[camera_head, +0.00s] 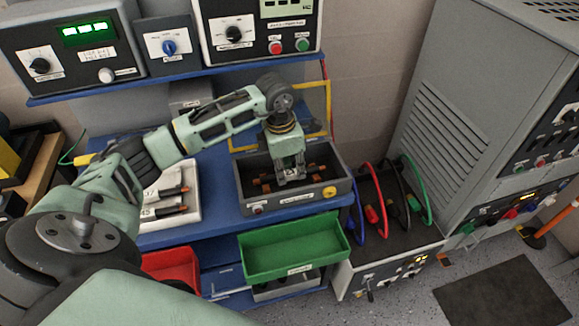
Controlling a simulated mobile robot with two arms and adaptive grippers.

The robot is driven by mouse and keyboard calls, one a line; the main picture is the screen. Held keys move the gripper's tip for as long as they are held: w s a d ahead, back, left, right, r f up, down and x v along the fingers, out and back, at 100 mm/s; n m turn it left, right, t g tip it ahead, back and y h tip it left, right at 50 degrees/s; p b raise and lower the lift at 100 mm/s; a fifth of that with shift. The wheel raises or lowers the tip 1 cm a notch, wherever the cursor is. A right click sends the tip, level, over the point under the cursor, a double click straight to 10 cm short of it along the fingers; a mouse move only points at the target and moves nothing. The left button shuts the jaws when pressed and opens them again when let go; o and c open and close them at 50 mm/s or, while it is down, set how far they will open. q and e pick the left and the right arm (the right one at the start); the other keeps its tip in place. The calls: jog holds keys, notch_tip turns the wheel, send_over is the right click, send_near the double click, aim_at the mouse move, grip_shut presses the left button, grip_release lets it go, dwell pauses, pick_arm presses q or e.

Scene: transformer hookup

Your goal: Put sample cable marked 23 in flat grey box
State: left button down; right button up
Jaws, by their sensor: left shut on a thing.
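The flat grey box (344,184) stands open on the blue bench, with dark insides and orange-brown parts in it. My left gripper (291,177) points down into the box from above. It is shut on a sample cable, which is mostly hidden by the fingers and the dark inside; its mark cannot be read. A white tray (190,211) to the left holds dark sample cables with orange ends. One tray label seems to read 45, and another is partly hidden by my arm. My right gripper is not in view.
A green bin (293,250) and a red bin (172,268) sit below the bench front. Blue, red, black and green leads (372,197) loop up right of the box. A yellow frame (315,88) stands behind it. Instruments fill the shelf above.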

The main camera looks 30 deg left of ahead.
pick_arm(q)
jog(key=shift+f, duration=0.2)
jog(key=c, duration=1.6)
grip_release()
jog(key=shift+r, duration=0.1)
jog(key=shift+c, duration=0.2)
jog(key=shift+r, duration=0.5)
notch_tip(320, 180, up, 11)
jog(key=s+b, duration=0.1)
jog(key=b, duration=0.1)
jog(key=shift+a+r+b, duration=0.15)
jog(key=shift+a+b, duration=0.2)
jog(key=shift+a, duration=0.05)
